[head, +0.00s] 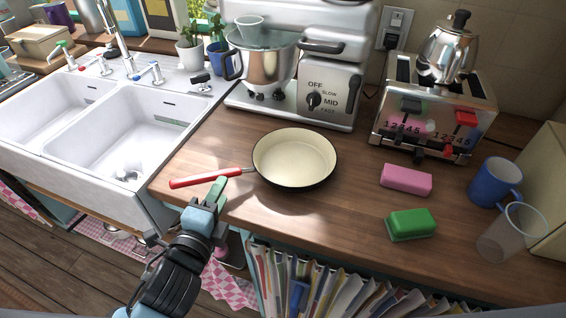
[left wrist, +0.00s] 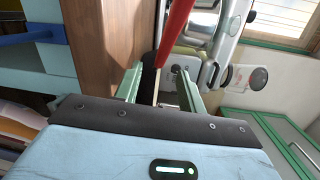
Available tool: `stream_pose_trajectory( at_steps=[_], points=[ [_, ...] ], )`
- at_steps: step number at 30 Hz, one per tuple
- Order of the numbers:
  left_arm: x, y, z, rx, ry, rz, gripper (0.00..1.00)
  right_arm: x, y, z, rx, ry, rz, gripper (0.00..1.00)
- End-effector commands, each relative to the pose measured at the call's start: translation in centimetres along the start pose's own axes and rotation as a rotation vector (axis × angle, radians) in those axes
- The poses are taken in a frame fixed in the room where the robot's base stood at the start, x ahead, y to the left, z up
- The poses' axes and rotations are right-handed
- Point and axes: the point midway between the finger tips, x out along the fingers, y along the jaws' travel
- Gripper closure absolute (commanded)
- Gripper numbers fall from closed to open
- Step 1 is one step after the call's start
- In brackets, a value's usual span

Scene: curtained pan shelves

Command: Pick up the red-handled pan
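The pan (head: 295,158) has a cream inside and a dark rim. It sits flat on the wooden counter, and its red handle (head: 197,180) points left toward the sink. My left gripper (head: 217,189) is at the front side of the handle, close to its middle. In the left wrist view my left gripper (left wrist: 160,80) has its two green fingers apart, with the red handle (left wrist: 177,30) running between and beyond their tips. I cannot tell whether a finger touches it. My right gripper is not in view.
A stand mixer (head: 300,75) is behind the pan, and a toaster (head: 432,115) with a kettle on top is at back right. A white sink (head: 115,125) is left.

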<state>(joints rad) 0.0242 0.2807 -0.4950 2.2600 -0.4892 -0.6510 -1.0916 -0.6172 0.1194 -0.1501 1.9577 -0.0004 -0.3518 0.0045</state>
Motion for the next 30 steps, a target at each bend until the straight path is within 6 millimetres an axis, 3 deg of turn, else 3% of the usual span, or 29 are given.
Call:
stream_pose_trajectory(
  at_steps=[9,20,28,30],
  points=[
    [4.0,-0.4,0.3,0.001,-0.002,-0.007,0.6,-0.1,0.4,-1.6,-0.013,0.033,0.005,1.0],
    [4.7,-0.2,0.3,0.0,-0.001,-0.004,0.61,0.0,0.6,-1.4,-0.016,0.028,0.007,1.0],
    [4.7,-0.2,0.3,0.0,-0.001,-0.004,0.97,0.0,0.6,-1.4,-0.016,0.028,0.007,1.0],
    [4.7,-0.2,0.3,0.0,-0.001,-0.004,1.0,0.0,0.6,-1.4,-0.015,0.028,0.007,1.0]
  ],
)
